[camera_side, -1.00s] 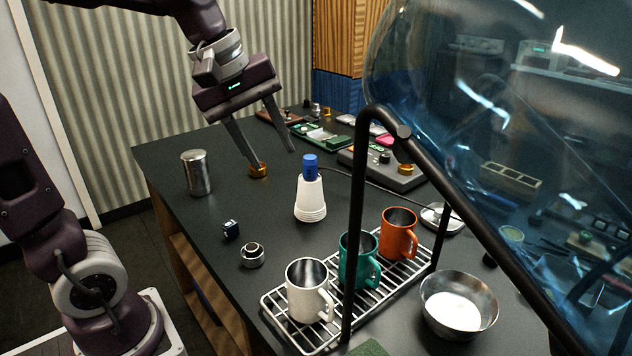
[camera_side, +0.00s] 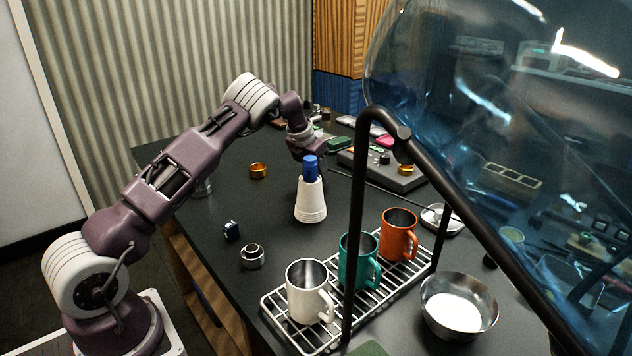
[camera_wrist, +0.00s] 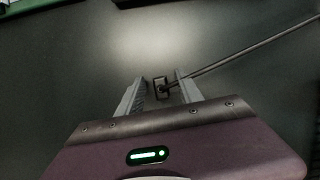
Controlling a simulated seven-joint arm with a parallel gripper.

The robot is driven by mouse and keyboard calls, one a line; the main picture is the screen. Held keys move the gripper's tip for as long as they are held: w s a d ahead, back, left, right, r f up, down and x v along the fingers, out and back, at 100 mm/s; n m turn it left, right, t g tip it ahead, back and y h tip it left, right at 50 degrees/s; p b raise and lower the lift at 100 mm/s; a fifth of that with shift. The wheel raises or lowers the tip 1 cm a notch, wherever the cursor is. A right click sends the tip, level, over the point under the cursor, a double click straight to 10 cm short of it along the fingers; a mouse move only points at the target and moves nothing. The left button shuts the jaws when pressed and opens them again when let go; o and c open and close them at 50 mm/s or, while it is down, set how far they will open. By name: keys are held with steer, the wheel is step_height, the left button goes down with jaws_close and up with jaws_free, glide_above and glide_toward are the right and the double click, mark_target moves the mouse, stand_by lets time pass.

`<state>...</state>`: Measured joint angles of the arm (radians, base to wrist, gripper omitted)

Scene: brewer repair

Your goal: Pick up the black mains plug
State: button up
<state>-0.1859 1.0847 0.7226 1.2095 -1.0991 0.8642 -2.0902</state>
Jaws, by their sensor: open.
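The black mains plug (camera_wrist: 158,91) shows in the wrist view as a small dark block with a cable (camera_wrist: 240,44) running from it to the upper right. My gripper (camera_wrist: 161,82) is open, one finger on each side of the plug. I cannot tell whether either finger touches it. In the side view my gripper body (camera_side: 305,146) is low over the table behind the blue-topped white cups, and its fingers and the plug are hidden there. The cable (camera_side: 380,187) shows running right toward a small dish.
The stacked white cups (camera_side: 310,203) with a blue item on top stand in front of my gripper. A grey device (camera_side: 400,178) is to its right. Mugs stand on a wire rack (camera_side: 275,301) nearer the camera. A brass ring (camera_side: 258,171) lies to the left.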

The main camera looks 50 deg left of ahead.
steer(key=shift+w+f, duration=0.15)
steer(key=shift+f, duration=0.2)
jaws_close()
